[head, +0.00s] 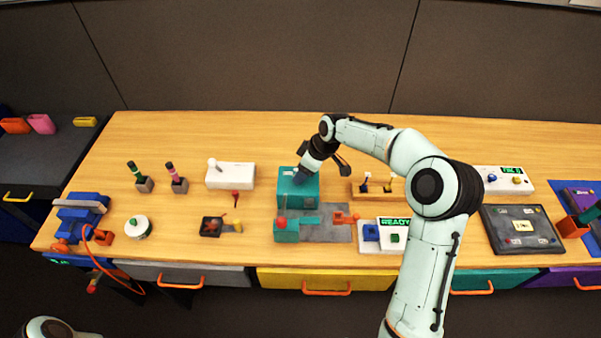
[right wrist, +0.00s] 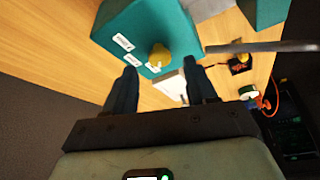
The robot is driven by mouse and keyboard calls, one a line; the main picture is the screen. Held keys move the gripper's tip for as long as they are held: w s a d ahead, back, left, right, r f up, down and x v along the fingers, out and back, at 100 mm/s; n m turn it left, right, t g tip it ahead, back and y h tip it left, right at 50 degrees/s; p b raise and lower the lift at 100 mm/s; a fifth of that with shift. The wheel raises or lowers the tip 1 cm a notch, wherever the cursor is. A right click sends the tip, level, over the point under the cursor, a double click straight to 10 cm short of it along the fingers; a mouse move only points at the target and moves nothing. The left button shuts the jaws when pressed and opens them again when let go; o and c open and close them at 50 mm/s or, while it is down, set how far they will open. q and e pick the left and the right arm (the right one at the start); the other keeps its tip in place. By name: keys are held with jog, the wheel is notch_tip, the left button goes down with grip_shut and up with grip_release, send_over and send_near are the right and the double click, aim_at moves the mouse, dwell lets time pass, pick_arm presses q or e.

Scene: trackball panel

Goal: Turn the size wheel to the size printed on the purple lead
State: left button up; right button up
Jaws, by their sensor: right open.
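A teal box (head: 311,191) stands at the middle of the workbench. In the right wrist view the teal box (right wrist: 125,22) carries a yellow knob (right wrist: 159,55), possibly the size wheel, with small white labels beside it; their print is too small to read. My right gripper (head: 303,174) is over the top of the box. In the right wrist view it (right wrist: 162,72) is open, with the knob just past and between its fingertips, and nothing is held. I cannot make out a purple lead or its printed size. My left gripper is out of view.
A white box (head: 231,176) stands left of the teal box, a wooden block with pegs (head: 372,192) to its right. A white READY panel (head: 379,244) and a dark board (head: 521,229) lie further right. Bare wood (head: 260,140) shows behind.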

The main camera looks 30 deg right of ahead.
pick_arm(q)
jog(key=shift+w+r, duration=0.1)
pick_arm(e)
jog(key=shift+x, duration=1.35)
jog(key=c, duration=1)
jog(key=shift+s+a+f+m+t+h+b, duration=0.1)
jog(key=shift+m+h+b, duration=0.15)
jog(key=shift+m+b, duration=0.35)
jog(key=shift+w+a+m+t+h+b, duration=0.1)
jog(key=shift+m+h+b, duration=0.1)
jog(key=shift+m+b, duration=0.35)
jog(key=shift+s+a+m+t+h+b, duration=0.1)
jog(key=shift+m+h+b, duration=0.2)
jog(key=shift+m, duration=0.45)
jog(key=shift+c, duration=0.2)
jog(key=m+h+b, duration=0.1)
jog(key=m+b, duration=0.1)
jog(key=m, duration=0.1)
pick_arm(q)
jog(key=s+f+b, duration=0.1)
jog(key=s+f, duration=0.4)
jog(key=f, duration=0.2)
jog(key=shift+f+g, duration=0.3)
pick_arm(e)
jog(key=shift+a+m+h, duration=0.1)
jog(key=shift+m+h, duration=0.55)
jog(key=shift+m, duration=0.85)
jog(key=o, duration=1)
